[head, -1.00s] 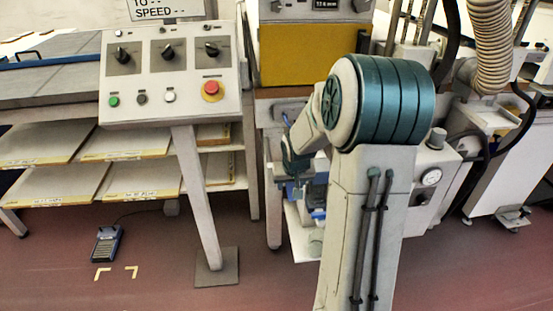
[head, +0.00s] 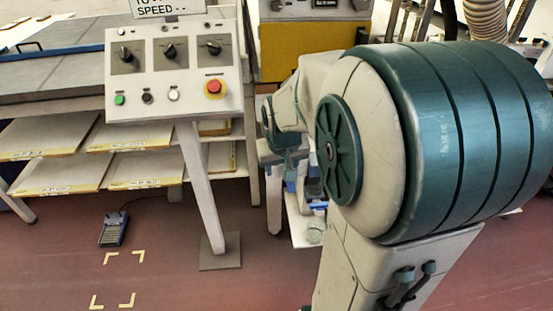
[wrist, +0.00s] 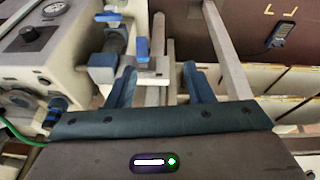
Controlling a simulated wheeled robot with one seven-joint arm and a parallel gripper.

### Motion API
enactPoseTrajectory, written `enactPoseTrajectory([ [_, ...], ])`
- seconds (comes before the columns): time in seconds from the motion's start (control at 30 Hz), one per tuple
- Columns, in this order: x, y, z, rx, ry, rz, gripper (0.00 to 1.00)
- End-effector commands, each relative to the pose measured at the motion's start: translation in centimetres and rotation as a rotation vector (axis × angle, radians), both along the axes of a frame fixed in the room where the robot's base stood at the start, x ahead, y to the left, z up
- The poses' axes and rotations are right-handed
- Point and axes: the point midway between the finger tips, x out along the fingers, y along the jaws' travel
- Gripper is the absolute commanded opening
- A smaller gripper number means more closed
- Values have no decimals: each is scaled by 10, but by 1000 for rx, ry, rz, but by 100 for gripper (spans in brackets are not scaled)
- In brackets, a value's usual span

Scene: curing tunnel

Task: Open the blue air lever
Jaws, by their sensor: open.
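In the wrist view, a blue lever handle (wrist: 142,48) stands out from grey fittings just beyond my left finger. A second blue handle (wrist: 108,17) lies crosswise farther up on the pipework, beside the white gauge box. I cannot tell for sure which one is the air lever. In the head view my arm hides most of this area.
The white box with a gauge (wrist: 28,35) is close on the left in the wrist view. A pale post (wrist: 228,50) rises on the right. The head view shows a control panel (head: 175,75), shelves of boards (head: 50,137) and a foot pedal (head: 114,229).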

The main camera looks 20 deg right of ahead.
Motion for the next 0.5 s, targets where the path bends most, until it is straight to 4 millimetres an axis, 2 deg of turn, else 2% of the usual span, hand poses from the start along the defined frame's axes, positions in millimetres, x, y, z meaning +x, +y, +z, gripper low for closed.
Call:
enactPoseTrajectory([
  [0.03,-6,6,12,-2,1,10,47],
  [0.2,-23,19,28,-3,13,28,47],
  [0.5,-37,28,38,-1,24,41,47],
])
